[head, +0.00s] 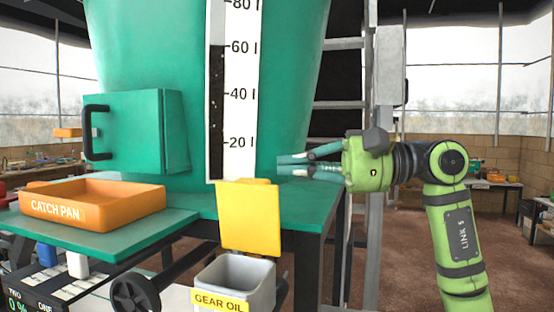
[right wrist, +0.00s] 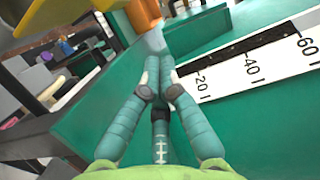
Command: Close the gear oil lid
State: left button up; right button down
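The gear oil bin (head: 235,283) is a grey open-topped box with a yellow "GEAR OIL" label, low in the middle of the head view. Its yellow lid (head: 250,218) stands upright and open at the bin's back edge. A yellow panel (right wrist: 28,80) at the left of the right wrist view looks like this lid. My right gripper (head: 279,165) is above and just right of the lid's top, apart from it, pointing left. Its teal fingers converge, with tips close together and nothing visible between them. My left gripper is not in view.
A large green tank (head: 140,45) with a litre scale (head: 236,90) rises behind the lid. An orange catch pan (head: 92,204) sits on a green shelf (head: 120,243) at left. A ladder (head: 345,110) stands behind my right arm. Open floor shows at right.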

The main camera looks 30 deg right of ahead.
aim_at(252, 214)
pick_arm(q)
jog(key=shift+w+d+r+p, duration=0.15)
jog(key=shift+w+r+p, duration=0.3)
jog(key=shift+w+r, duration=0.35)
pick_arm(e)
jog(key=a, duration=0.1)
jog(key=s+a, duration=0.1)
jog(key=a, duration=0.2)
jog(key=shift+s+f, duration=0.25)
jog(key=shift+s, duration=0.15)
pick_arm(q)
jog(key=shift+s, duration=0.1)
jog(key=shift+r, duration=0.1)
pick_arm(e)
jog(key=shift+s, duration=0.15)
